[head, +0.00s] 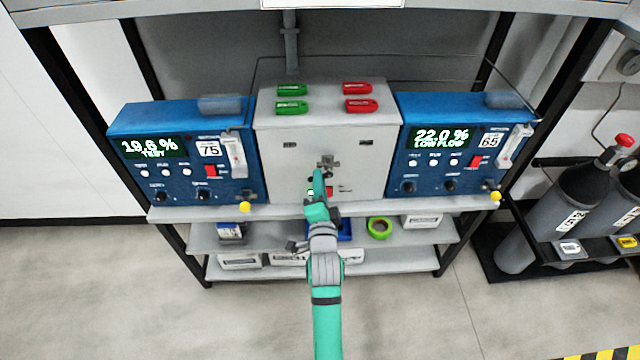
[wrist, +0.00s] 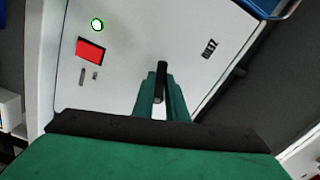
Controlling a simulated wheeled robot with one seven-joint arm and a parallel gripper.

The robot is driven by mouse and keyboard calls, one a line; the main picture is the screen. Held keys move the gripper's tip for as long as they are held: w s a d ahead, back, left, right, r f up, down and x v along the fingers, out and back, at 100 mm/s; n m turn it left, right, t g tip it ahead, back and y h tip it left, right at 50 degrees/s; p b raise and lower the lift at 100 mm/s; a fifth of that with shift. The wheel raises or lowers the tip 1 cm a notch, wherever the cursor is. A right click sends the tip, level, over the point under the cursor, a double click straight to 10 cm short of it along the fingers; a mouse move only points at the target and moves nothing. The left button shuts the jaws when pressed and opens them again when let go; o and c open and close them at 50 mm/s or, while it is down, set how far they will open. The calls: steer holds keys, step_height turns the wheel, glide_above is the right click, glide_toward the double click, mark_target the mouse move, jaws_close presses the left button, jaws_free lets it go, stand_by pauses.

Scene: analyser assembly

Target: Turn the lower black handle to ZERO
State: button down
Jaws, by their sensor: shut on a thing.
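My gripper (head: 318,176) reaches up to the front of the light grey cabinet (head: 285,165) between the two blue analysers. In the wrist view its green fingers (wrist: 160,98) are closed around a short black handle (wrist: 161,72) that stands out from the panel. The handle's end shows between the fingers, and its base is partly hidden. In the head view a dark grey fitting (head: 327,161) shows just above the fingertips, and my gripper covers the panel below it. A small dark label (wrist: 209,48) lies right of the handle in the wrist view, too small to read.
A red switch (wrist: 90,50) and a lit green-rimmed lamp (wrist: 97,24) are near the handle on the panel. The left analyser (head: 180,185) and right analyser (head: 470,187) flank the cabinet, each with a yellow-tipped fitting. Gas cylinders (head: 565,205) stand at the right. The floor in front is clear.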

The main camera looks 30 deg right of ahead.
steer(key=shift+w+a+r+m, duration=0.1)
steer(key=shift+r+m, duration=0.15)
steer(key=shift+m, duration=0.65)
steer(key=shift+a+r+m, duration=0.1)
steer(key=shift+r+m, duration=0.15)
steer(key=shift+m, duration=0.65)
steer(key=c, duration=1.8)
jaws_free()
steer(key=shift+d, duration=0.1)
steer(key=shift+o, duration=0.2)
steer(key=v, duration=1.1)
